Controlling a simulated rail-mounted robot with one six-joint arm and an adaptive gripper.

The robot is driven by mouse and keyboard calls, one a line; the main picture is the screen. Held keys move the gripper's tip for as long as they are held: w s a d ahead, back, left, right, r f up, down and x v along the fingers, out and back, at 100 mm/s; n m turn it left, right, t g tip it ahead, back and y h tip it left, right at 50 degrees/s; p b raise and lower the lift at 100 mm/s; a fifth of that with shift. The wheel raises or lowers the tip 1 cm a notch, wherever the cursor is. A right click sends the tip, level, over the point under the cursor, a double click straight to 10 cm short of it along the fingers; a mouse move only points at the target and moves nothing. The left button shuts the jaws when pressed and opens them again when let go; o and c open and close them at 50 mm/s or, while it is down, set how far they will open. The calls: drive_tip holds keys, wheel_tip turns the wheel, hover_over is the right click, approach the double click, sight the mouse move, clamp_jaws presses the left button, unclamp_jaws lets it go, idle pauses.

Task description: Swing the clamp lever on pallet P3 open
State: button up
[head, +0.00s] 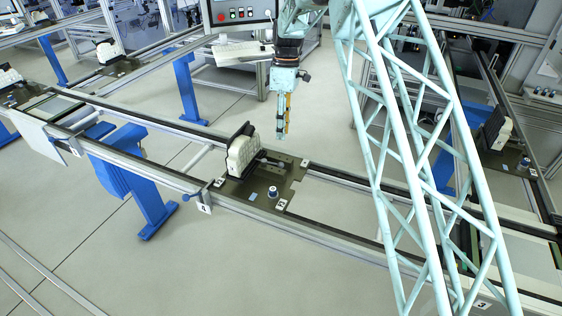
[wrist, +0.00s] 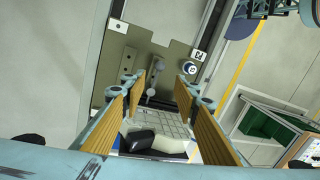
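A dark pallet (head: 240,190) sits on the rail line in the middle of the head view; its small labels are too blurred to read with certainty. It carries an upright white block (head: 240,156) with a black back. A clamp lever (wrist: 151,90) with a grey ball end lies on the plate between my fingers in the wrist view; in the head view it is small, beside the block. My gripper (head: 283,127) hangs above the pallet, fingers down. In the wrist view my gripper (wrist: 160,88) is open, with nothing visible between its orange pads but the scene below.
A round knob (head: 272,191) stands on the pallet's near right corner. Another pallet with a white block (head: 497,130) is at the right, and one more block (head: 107,51) is at the back left. A control panel (head: 238,14) stands behind.

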drive_tip(key=shift+s+a+f+p, duration=0.1)
drive_tip(key=shift+s+f+p, duration=0.3)
drive_tip(key=shift+f, duration=1.8)
drive_tip(key=shift+s+a+f+p, duration=0.1)
drive_tip(key=shift+s+f+p, duration=0.25)
drive_tip(key=shift+f, duration=1.9)
drive_tip(key=shift+s+a+f+p, duration=0.1)
drive_tip(key=shift+s+f+p, duration=0.3)
drive_tip(key=shift+f, duration=1.8)
drive_tip(key=shift+s, duration=0.15)
drive_tip(key=shift+d, duration=0.1)
clamp_jaws()
